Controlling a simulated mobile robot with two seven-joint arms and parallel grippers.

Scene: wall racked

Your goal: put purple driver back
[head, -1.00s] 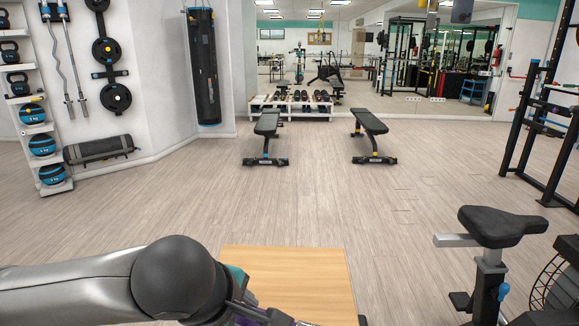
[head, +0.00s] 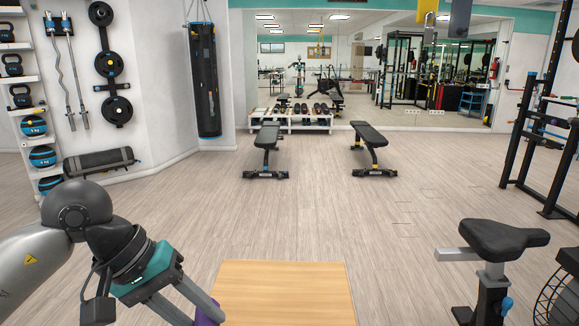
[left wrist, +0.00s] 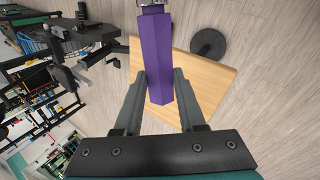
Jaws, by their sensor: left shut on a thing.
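The purple driver (left wrist: 158,55) is held between the fingers of my left gripper (left wrist: 160,78). Its purple handle fills the space between the fingertips, and a metal part shows at the top edge of the left wrist view. In the head view my left gripper (head: 203,305) points down and right at the bottom, by the left edge of the wooden tabletop (head: 285,290). Only a small purple bit of the driver (head: 206,319) shows there; the rest is hidden or cut off. My right gripper is not in view. No holder for the driver shows clearly.
An exercise bike seat (head: 497,238) stands right of the tabletop. The visible tabletop is bare. Two benches (head: 372,148) stand farther off on open floor.

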